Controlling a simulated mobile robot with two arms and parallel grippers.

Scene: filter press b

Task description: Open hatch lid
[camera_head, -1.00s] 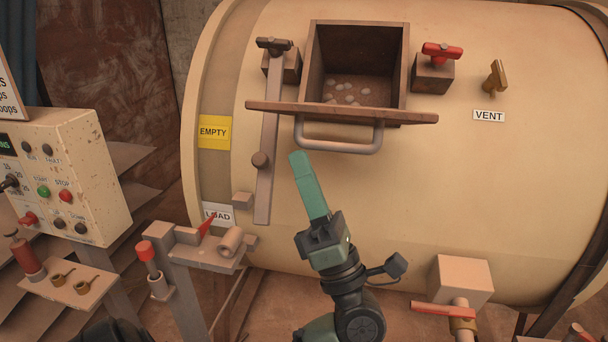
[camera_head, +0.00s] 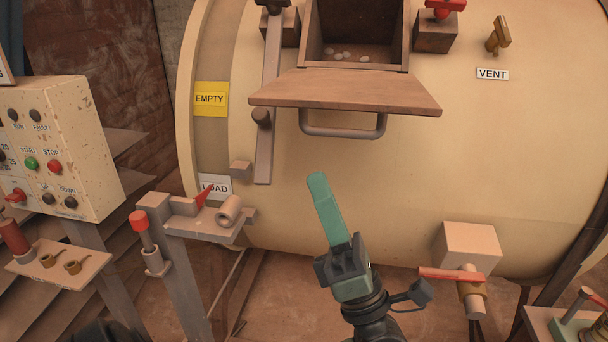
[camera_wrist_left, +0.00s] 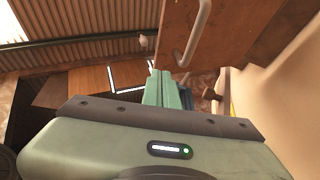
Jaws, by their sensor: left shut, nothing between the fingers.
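The brown hatch lid (camera_head: 345,89) hangs open, tipped out and down at the lower edge of the hatch opening (camera_head: 356,45) on the cream drum. Its grey bar handle (camera_head: 343,132) is on its underside, towards me. A few pale lumps show inside the opening. My left gripper (camera_head: 319,180) is shut and empty, below the handle and apart from it. In the left wrist view, the green fingers (camera_wrist_left: 167,88) are together, with the lid (camera_wrist_left: 222,38) and its handle (camera_wrist_left: 194,35) beyond them. My right gripper is not in view.
A long lever (camera_head: 269,100) stands left of the lid. A red-handled clamp (camera_head: 441,10) and the vent valve (camera_head: 498,36) are at right. The control panel (camera_head: 60,150) and a post with a red-tipped lever (camera_head: 139,222) are at left. A red-handled valve (camera_head: 452,275) is lower right.

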